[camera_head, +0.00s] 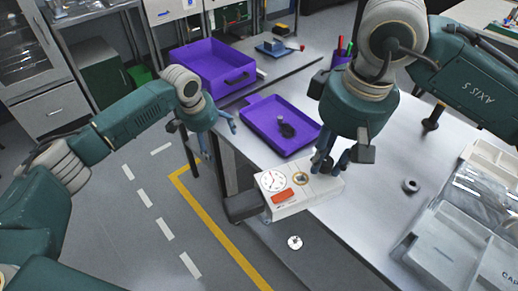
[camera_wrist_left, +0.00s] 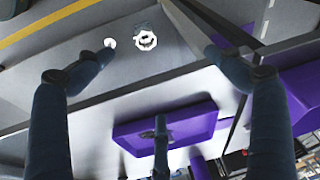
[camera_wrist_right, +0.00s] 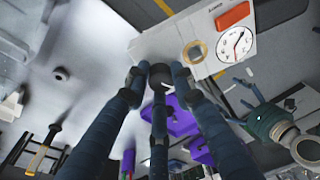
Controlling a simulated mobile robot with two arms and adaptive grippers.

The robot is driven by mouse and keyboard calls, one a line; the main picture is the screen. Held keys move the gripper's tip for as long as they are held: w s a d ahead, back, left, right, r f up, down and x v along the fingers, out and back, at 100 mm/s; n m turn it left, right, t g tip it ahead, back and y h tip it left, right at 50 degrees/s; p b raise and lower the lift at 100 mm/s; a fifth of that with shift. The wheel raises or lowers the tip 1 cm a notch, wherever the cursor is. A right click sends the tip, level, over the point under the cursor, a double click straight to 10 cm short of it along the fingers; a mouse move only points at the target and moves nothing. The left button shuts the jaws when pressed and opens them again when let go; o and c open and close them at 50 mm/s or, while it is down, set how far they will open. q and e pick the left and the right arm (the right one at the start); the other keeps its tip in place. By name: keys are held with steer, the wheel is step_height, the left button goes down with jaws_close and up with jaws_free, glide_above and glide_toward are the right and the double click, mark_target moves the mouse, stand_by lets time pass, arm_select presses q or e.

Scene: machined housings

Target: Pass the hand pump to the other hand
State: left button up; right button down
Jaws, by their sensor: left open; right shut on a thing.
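The hand pump appears to be the white box-shaped unit (camera_head: 304,203) with a round dial, an orange label and a brass ring. In the head view it is at the table's near left edge, partly overhanging; I cannot tell whether it touches the table. The right wrist view shows its face (camera_wrist_right: 212,38) at the top. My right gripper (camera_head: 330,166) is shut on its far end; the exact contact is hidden. My left gripper (camera_head: 220,143) is open and empty, left of the table edge and apart from the pump. Its fingers are spread in the left wrist view (camera_wrist_left: 160,55).
A purple tray (camera_head: 262,128) with a dark part stands behind the pump, and a purple bin (camera_head: 205,57) farther back. A small dark ring (camera_head: 411,186) and a grey sectioned tray (camera_head: 430,250) are at right. The table between is mostly clear.

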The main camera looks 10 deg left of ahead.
arm_select(q)
steer(key=s+d+r+m+h, duration=0.2)
steer(key=d+r, duration=0.8)
steer(key=r, duration=0.3)
step_height(320, 180, up, 16)
steer(key=f+m, duration=0.1)
steer(key=m, duration=0.4)
glide_above(282, 187)
steer(key=s+a, duration=0.3)
steer(key=a, duration=0.1)
steer(key=shift+h, duration=0.4)
steer(key=x, duration=1.1)
steer(key=shift+d+f, duration=0.25)
steer(key=shift+f, duration=0.05)
